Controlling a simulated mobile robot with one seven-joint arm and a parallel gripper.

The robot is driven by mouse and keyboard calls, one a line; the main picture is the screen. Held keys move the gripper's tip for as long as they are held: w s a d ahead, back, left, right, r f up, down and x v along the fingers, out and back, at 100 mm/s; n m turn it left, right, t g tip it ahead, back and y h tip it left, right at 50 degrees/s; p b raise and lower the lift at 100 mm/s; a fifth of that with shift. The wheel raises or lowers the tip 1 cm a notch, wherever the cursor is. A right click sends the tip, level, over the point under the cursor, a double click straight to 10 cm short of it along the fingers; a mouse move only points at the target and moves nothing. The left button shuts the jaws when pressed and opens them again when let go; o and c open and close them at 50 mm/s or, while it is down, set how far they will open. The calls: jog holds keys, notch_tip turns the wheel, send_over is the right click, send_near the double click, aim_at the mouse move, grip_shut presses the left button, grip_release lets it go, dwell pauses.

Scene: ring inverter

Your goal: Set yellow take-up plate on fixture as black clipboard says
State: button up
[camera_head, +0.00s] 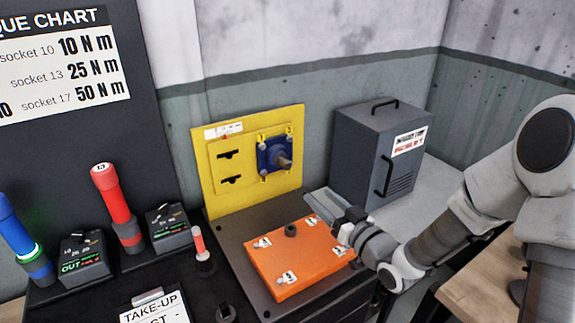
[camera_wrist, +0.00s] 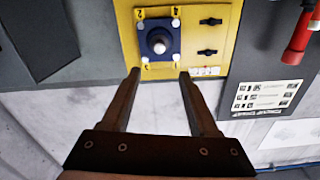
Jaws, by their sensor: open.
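A yellow plate (camera_head: 252,160) stands upright at the back of a dark base (camera_head: 232,262). It carries a blue block (camera_head: 268,153) with a protruding shaft, two black slot-like marks and a small white label. The wrist view shows the yellow plate (camera_wrist: 208,25) and blue block (camera_wrist: 158,30) inverted. My gripper (camera_wrist: 159,74) is open and empty, pointing toward the blue block but apart from it. In the head view my gripper (camera_head: 325,207) is above the right back of an orange plate (camera_head: 298,268). A black board with a "TAKE-UP" sheet (camera_head: 153,307) is cut off at the bottom.
A grey cabinet (camera_head: 372,150) stands right of the yellow plate. Red (camera_head: 112,200) and blue (camera_head: 22,240) tools stand at left beside small black boxes (camera_head: 168,228). A torque chart (camera_head: 62,58) hangs behind them. Pale counter is free near the cabinet.

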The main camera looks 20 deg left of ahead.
aim_at(289, 167)
jog(key=p+x, duration=0.1)
jog(key=x, duration=1.6)
grip_shut()
dwell(0.9)
